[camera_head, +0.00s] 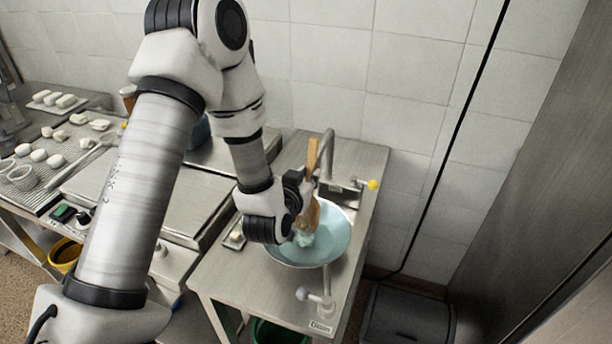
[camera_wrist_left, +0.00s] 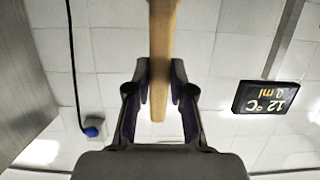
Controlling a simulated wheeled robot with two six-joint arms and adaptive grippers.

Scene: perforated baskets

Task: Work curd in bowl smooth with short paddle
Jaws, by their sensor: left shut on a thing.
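A wooden paddle (camera_head: 313,155) stands nearly upright over the sink unit, its lower end down in a pale blue bowl (camera_head: 338,240). My left gripper (camera_head: 304,192) is shut on the paddle, above the bowl's left side. In the left wrist view, the two fingers (camera_wrist_left: 160,88) of my left gripper close around the wooden handle (camera_wrist_left: 163,40). A pale bluish mass, perhaps the curd (camera_head: 304,238), shows at the paddle's lower end; my gripper partly covers this area. My right gripper is not in view.
A tap (camera_head: 328,150) rises behind the bowl, and another metal fitting (camera_head: 318,297) is in front. Trays with pale lumps (camera_head: 60,150) lie on the left counter. A grey panel (camera_head: 545,150) bounds the right.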

